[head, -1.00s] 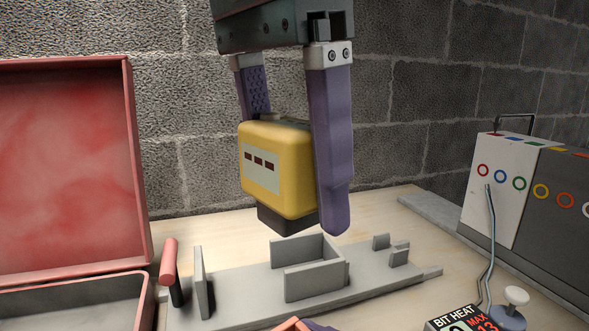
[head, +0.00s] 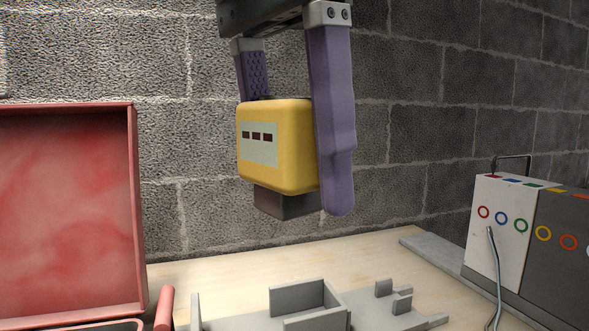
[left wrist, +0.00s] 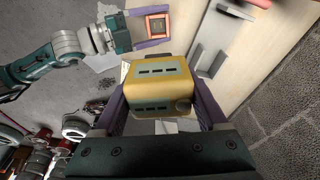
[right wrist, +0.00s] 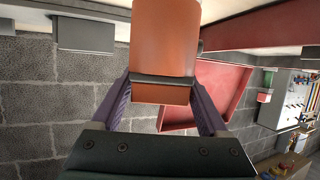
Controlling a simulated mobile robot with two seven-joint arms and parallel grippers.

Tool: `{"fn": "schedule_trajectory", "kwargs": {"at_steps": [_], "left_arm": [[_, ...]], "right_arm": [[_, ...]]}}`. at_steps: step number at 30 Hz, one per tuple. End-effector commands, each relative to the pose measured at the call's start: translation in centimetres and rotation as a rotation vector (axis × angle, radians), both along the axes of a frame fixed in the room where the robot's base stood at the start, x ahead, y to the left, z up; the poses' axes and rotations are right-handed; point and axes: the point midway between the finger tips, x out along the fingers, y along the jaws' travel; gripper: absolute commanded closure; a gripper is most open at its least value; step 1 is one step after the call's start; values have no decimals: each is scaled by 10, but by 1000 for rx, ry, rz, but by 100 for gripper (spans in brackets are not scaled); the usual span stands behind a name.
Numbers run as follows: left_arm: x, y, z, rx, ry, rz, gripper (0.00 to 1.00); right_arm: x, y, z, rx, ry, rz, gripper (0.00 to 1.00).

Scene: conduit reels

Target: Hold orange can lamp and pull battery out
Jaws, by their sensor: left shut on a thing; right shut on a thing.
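A yellow battery (head: 265,175) with a pale label and a dark foot hangs in the air in the head view. My left gripper (head: 290,150) is shut on it, one purple finger on each side. In the left wrist view the battery (left wrist: 158,72) sits between the fingers. The orange can lamp (right wrist: 165,40) is between the purple fingers of my right gripper (right wrist: 160,92), which is shut on it. In the left wrist view the lamp (left wrist: 168,20) shows as an orange square rim with a dark inside, apart from the battery. The head view does not show the lamp.
A grey holder with upright walls (head: 300,297) stands on the pale table below the battery. An open red case (head: 65,215) is at the left. A box with coloured rings (head: 510,215) and a cable stands at the right. A block wall is behind.

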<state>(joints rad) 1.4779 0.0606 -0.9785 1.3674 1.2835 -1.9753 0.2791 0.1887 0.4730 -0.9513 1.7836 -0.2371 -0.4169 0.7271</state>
Motion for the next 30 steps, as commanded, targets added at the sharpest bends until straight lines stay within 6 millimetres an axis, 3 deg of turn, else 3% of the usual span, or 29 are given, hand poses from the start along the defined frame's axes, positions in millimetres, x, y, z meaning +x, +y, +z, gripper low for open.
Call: {"fn": "schedule_trajectory", "kwargs": {"at_steps": [1, 5, 6, 11, 22, 30], "left_arm": [[0, 0, 0, -1, -1, 0, 79], [0, 0, 0, -1, -1, 0, 79], [0, 0, 0, -1, -1, 0, 79], [0, 0, 0, -1, -1, 0, 79], [0, 0, 0, -1, -1, 0, 79], [0, 0, 0, -1, -1, 0, 79]], "right_arm": [[-3, -3, -9, -15, 20, -5, 100], [-3, -3, -9, -15, 20, -5, 100], [-3, -3, -9, -15, 20, -5, 20], [-2, -3, -8, -13, 17, -5, 2], [-5, -5, -2, -7, 8, -4, 0], [-41, -32, 16, -9, 11, -2, 0]]}}
